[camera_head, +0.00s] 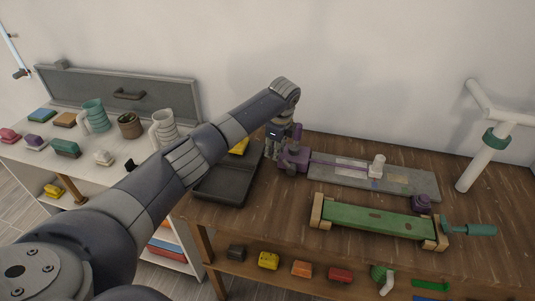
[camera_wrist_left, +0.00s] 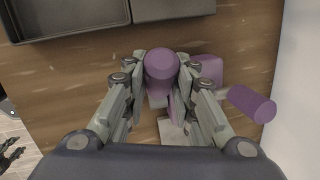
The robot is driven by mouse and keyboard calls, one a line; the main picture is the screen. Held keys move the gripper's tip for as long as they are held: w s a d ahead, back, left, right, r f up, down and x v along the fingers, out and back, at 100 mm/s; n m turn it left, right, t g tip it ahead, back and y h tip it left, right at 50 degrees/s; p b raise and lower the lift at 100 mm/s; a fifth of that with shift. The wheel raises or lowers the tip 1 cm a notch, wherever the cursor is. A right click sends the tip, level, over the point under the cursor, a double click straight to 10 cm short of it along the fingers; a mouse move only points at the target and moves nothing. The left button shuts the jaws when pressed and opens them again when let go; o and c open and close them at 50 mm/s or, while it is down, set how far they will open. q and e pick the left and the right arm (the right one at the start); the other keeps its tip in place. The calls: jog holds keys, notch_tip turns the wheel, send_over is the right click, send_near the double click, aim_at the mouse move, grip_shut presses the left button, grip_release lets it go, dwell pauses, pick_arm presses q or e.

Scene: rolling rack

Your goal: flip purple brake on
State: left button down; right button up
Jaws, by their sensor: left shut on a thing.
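The purple brake (camera_head: 293,160) is at the left end of a long grey board (camera_head: 340,178) on the brown wooden table, partly hidden by my gripper in the head view. In the left wrist view, a round purple knob (camera_wrist_left: 161,66) sits between my fingertips, with more purple parts beside it. My left gripper (camera_wrist_left: 162,72) is shut on this knob, a finger on either side. In the head view my left gripper (camera_head: 276,150) reaches down from above onto the brake.
A dark tray (camera_head: 226,187) lies left of the brake. A green bar with wooden ends (camera_head: 375,217) lies in front of the board. A white post with a green band (camera_head: 490,140) stands at the right. A white rack (camera_head: 85,155) with mugs and blocks stands at the left.

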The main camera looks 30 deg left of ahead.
aim_at(284, 157)
pick_arm(q)
jog(key=shift+w+d+r+y, duration=0.1)
jog(key=shift+d+r+y, duration=0.3)
jog(key=shift+d+r, duration=0.05)
jog(key=shift+w+d+r+g+y, duration=0.15)
jog(key=shift+d+g+y, duration=0.25)
jog(key=shift+y, duration=0.3)
jog(key=shift+d, duration=0.25)
jog(key=shift+w+d+r+y, duration=0.15)
jog(key=shift+d+y, duration=0.25)
jog(key=shift+y, duration=0.2)
pick_arm(e)
jog(key=shift+w+r, duration=0.4)
jog(key=shift+w, duration=0.15)
jog(key=shift+s, duration=0.3)
pick_arm(q)
jog(key=c, duration=1.3)
grip_release()
pick_arm(e)
jog(key=shift+d, duration=0.1)
pick_arm(q)
jog(key=shift+d, duration=0.1)
pick_arm(e)
jog(key=shift+d, duration=0.15)
pick_arm(q)
jog(key=v, duration=1.2)
pick_arm(e)
jog(key=shift+a, duration=0.2)
